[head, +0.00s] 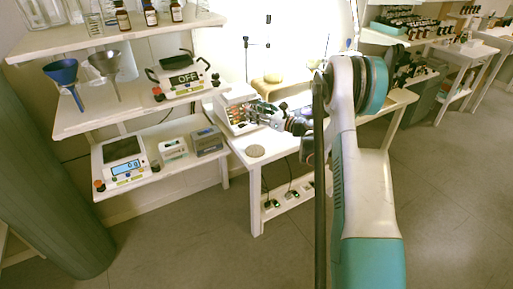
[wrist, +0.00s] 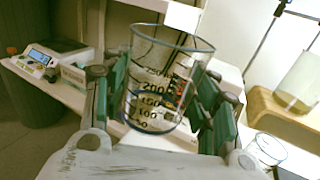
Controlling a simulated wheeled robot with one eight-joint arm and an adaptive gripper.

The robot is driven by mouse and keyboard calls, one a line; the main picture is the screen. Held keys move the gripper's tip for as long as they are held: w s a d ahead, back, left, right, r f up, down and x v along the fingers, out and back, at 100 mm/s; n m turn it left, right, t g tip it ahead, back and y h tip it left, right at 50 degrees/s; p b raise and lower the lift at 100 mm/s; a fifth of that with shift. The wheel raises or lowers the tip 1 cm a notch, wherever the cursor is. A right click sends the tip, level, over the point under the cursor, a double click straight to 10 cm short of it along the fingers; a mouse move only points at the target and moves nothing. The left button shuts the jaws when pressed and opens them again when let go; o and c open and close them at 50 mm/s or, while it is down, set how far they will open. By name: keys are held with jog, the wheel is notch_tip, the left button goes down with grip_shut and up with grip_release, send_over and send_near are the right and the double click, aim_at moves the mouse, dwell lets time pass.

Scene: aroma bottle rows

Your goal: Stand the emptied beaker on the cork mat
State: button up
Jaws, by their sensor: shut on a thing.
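My gripper (head: 262,109) reaches over the white table in the head view. In the wrist view its green-padded fingers (wrist: 160,98) are shut on the beaker (wrist: 162,88) from both sides. The beaker is clear glass with dark graduation marks. No liquid shows in it, and it looks near upright, slightly tilted in the picture. The round cork mat (head: 255,151) lies bare on the table's front left corner, nearer the camera than my gripper. I cannot make out the mat in the wrist view. The beaker is hard to discern in the head view.
A white rack with coloured items (head: 236,101) stands beside my gripper. A balance (head: 124,167) and small boxes stand on the lower left shelf. In the wrist view, a vessel with yellowish liquid (wrist: 303,82) stands on a wooden stand, with a small glass (wrist: 268,148) below it.

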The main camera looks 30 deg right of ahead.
notch_tip(320, 180, down, 17)
jog(key=b, duration=0.5)
jog(key=shift+r, duration=0.3)
jog(key=o, duration=1.1)
jog(key=shift+o, duration=0.2)
jog(key=p+v, duration=0.3)
jog(key=v, duration=0.9)
jog(key=shift+p, duration=0.35)
